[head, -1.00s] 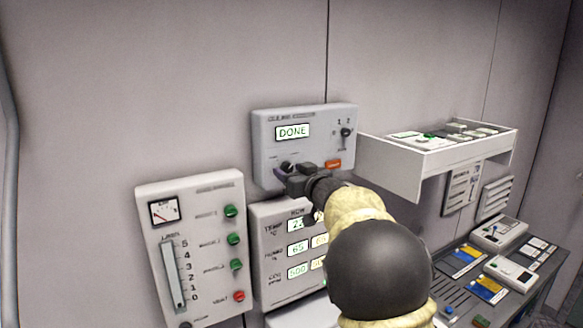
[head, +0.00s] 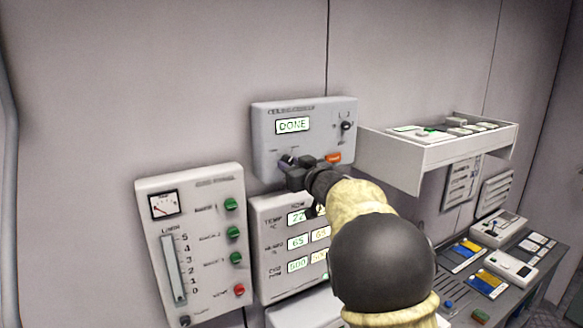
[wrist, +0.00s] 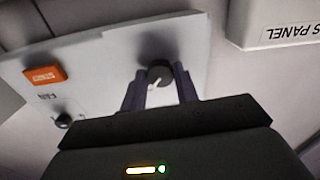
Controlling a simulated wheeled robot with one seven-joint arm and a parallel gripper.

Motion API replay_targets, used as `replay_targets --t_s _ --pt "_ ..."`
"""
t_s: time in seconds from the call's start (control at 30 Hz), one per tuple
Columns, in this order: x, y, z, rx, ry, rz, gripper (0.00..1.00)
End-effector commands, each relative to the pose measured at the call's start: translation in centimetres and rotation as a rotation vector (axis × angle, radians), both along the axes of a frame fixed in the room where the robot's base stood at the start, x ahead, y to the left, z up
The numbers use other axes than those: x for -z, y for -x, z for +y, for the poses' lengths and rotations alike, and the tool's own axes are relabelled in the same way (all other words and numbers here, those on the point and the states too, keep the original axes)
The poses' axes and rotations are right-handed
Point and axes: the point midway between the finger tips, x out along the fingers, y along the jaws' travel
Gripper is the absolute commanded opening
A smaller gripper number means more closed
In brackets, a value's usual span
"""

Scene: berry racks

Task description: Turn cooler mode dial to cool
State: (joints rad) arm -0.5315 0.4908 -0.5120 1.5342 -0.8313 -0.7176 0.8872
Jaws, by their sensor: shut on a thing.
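The cooler panel (head: 270,150) is a light grey box on the wall with a lit screen reading DONE (head: 293,125). My gripper (head: 290,165) is at its lower left. In the wrist view my gripper (wrist: 160,88) has its two fingers on either side of a dark round dial (wrist: 159,73) with a pale pointer mark, shut on it. The dial's mode labels are hidden or too small to read. In the head view the gripper and arm cover part of the panel's lower edge.
An orange button (head: 333,158) and a fan knob (wrist: 62,121) are on the same panel. A panel with green buttons (head: 205,182) hangs at the lower left, a readout panel (head: 272,222) below. A white shelf (head: 435,158) juts out at the right.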

Motion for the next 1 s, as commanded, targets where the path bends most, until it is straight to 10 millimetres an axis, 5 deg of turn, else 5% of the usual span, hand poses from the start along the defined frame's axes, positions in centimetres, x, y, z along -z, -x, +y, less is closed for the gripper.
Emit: replay_targets --t_s 1.0 --pt "0.19 -0.07 -0.15 0.001 0.718 -0.486 0.07"
